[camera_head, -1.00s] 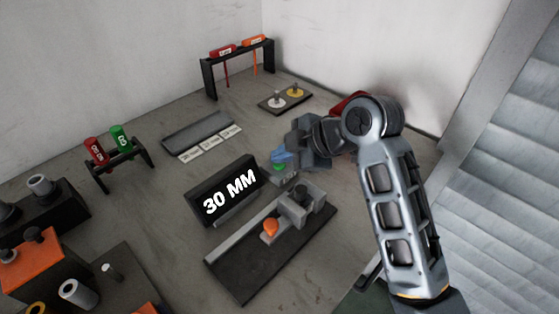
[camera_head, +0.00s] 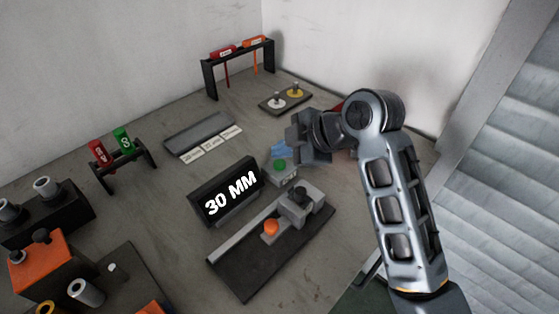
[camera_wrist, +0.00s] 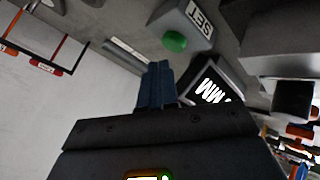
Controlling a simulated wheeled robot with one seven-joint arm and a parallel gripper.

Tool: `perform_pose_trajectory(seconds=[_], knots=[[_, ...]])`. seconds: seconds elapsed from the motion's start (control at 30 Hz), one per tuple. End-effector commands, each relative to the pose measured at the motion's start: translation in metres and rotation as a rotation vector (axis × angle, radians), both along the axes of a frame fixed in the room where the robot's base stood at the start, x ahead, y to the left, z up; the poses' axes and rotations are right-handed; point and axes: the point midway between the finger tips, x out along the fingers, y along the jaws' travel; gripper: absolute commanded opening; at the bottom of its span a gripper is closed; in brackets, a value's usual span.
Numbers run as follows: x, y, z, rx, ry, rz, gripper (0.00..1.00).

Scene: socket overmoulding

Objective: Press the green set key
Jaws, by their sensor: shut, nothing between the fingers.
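The green set key (camera_head: 280,165) is a round button on a small grey box (camera_head: 284,179) beside the black display. In the wrist view the green key (camera_wrist: 175,41) and its box marked "SET" (camera_wrist: 195,20) show beyond the fingertips. My gripper (camera_head: 281,150) has blue fingers shut together with nothing between them. In the head view they lie just behind the key, and the key's top is uncovered. In the wrist view the shut fingertips (camera_wrist: 159,65) are apart from the key, with a gap between.
The display (camera_head: 228,192) reads "30 MM". In front of it is a fixture (camera_head: 250,275) with an orange knob (camera_head: 271,227).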

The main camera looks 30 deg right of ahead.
Motion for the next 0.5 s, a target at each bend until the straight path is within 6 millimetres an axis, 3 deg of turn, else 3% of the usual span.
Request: perform_pose_trajectory(seconds=[0.5], knots=[[0.000, 0.000, 0.048, -0.001, 0.000, 0.001, 0.00]])
